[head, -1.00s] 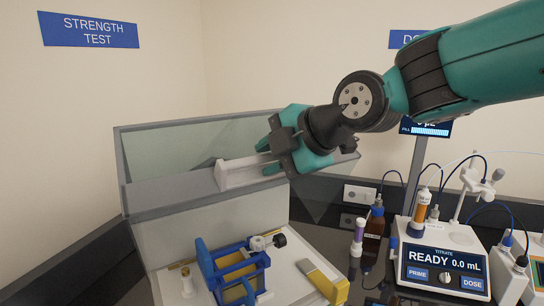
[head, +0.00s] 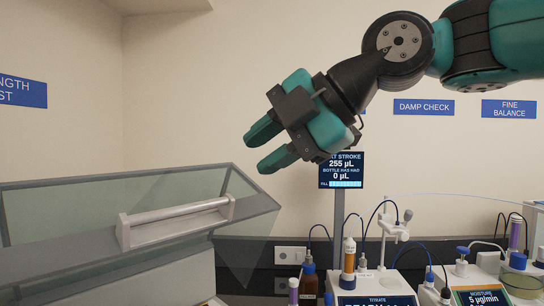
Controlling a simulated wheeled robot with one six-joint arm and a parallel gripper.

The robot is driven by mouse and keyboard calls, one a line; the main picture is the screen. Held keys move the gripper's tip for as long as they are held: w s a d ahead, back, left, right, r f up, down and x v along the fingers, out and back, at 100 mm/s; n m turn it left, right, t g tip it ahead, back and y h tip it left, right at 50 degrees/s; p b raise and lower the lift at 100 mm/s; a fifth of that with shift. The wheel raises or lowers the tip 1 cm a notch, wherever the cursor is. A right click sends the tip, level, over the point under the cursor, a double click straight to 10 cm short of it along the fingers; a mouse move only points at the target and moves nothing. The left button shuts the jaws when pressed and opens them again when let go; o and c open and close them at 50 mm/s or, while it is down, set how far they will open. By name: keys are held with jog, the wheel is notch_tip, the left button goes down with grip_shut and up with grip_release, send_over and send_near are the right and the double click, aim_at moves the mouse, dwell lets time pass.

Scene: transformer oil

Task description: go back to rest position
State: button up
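My gripper (head: 254,152) hangs in the air at the upper middle of the head view. Its two teal fingers are apart with nothing between them. It is above and to the right of a white bar handle (head: 178,221) on a clear-walled grey cover (head: 100,180), and it does not touch the handle. My arm reaches in from the upper right.
At the lower right stand a titrator (head: 376,284) with a probe stand, a brown bottle (head: 308,280), and a moisture instrument (head: 482,296). A display on a post (head: 341,170) rises behind my gripper.

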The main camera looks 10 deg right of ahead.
jog(key=shift+s+d+r, duration=0.15)
jog(key=shift+d+r, duration=0.05)
jog(key=shift+d, duration=0.05)
jog(key=s+d+f+m+g+h+b, duration=0.1)
jog(key=s+f+m, duration=0.4)
jog(key=f, duration=0.5)
jog(key=s+d+f+m+g+h+b, duration=0.2)
jog(key=s+d+f+m, duration=0.3)
jog(key=f+m, duration=0.3)
jog(key=s+d+f+m+g+h+b, duration=0.2)
jog(key=s+d+f+m, duration=0.2)
jog(key=f, duration=0.9)
jog(key=s+m, duration=0.1)
jog(key=m, duration=0.2)
jog(key=shift+f+m+g, duration=0.25)
jog(key=shift+m+g, duration=0.05)
